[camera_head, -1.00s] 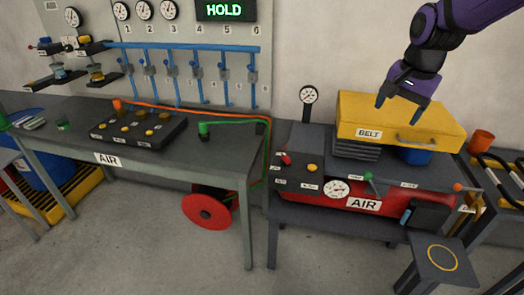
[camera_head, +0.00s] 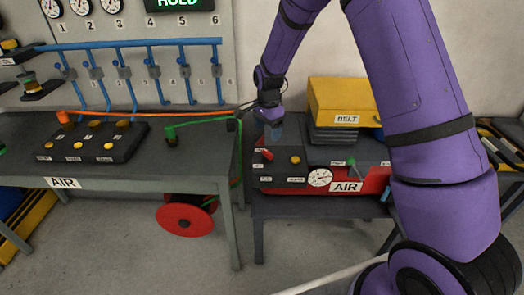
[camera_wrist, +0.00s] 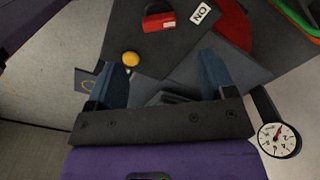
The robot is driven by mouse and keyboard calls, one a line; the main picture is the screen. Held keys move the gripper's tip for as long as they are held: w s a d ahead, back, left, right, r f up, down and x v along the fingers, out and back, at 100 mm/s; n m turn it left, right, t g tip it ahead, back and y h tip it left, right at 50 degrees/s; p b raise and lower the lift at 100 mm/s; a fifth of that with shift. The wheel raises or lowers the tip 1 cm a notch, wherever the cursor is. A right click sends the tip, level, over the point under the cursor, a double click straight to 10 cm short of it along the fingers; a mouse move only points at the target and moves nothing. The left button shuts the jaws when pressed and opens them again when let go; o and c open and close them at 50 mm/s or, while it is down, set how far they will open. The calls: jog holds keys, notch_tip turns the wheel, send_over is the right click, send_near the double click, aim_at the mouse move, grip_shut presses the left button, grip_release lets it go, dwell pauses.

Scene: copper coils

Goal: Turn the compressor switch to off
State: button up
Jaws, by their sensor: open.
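The compressor switch (camera_head: 267,154) is a small red lever on the dark control box (camera_head: 283,181) at the left end of the red compressor marked AIR. In the wrist view the red switch (camera_wrist: 159,20) sits at the top, beside a white ON label (camera_wrist: 201,14). My gripper (camera_head: 273,131) is just above and behind the switch in the head view. In the wrist view my gripper (camera_wrist: 163,78) has its two blue fingers spread, with nothing between them. The switch lies beyond the fingertips, and I see no contact.
A yellow button (camera_head: 295,160) is right of the switch, with a pressure gauge (camera_head: 319,178) beyond it. A yellow BELT box (camera_head: 340,100) stands behind. A green hose (camera_head: 205,122) and orange hose (camera_head: 150,113) run from the left bench. My arm hides the right side.

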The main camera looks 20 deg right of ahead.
aim_at(268, 152)
notch_tip(268, 152, down, 10)
jog(key=shift+r, duration=0.15)
dwell(0.3)
jog(key=c, duration=0.9)
